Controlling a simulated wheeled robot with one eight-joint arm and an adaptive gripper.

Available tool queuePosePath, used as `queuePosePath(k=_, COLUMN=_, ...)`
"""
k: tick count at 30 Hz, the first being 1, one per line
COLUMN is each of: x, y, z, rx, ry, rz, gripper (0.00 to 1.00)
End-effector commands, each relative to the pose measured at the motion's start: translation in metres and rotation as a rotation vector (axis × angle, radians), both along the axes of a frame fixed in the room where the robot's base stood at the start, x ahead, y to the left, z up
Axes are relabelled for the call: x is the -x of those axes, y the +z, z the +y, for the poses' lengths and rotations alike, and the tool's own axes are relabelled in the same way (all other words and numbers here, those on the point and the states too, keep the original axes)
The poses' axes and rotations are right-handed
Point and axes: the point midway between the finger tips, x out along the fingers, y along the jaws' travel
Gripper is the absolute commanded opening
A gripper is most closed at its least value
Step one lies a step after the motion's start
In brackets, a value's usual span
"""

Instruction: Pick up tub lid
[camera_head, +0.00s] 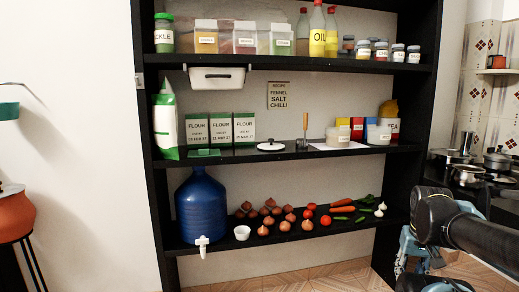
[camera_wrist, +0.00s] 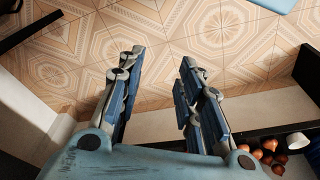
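A flat, round white lid (camera_head: 271,146) with a dark spot at its centre lies on the middle shelf, right of the flour packs; it looks like the tub lid. White tubs stand farther right on that shelf, one (camera_head: 338,137) behind a white sheet and one (camera_head: 379,134) near the tea box. My gripper (camera_wrist: 160,62) is open and empty in the wrist view, with its blue-padded fingers apart above the tiled floor. In the head view my arm is at the lower right, well away from the lid. The lid is not identifiable in the wrist view.
The black shelf unit (camera_head: 290,154) holds flour packs (camera_head: 220,129) and a metal tool with a wooden handle (camera_head: 304,132) on either side of the lid. A blue water jug (camera_head: 201,206) and vegetables fill the lower shelf. Pots (camera_head: 467,174) stand at right.

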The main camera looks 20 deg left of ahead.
Motion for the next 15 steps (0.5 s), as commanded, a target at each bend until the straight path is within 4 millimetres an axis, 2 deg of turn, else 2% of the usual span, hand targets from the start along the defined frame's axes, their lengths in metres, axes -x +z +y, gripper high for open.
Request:
queuePosePath(k=9, x=0.0, y=0.0, z=0.0, rx=0.0, ry=0.0, rz=0.0, gripper=0.33)
queuePosePath(k=10, x=0.0, y=0.0, z=0.0, rx=0.0, ry=0.0, rz=0.0, gripper=0.36)
queuePosePath(k=12, x=0.003, y=0.003, z=0.001, rx=-0.001, ry=0.002, rz=-0.009, gripper=0.47)
queuePosePath(k=15, x=-0.003, y=0.011, z=0.006, rx=-0.007, ry=0.026, rz=-0.041, gripper=0.47)
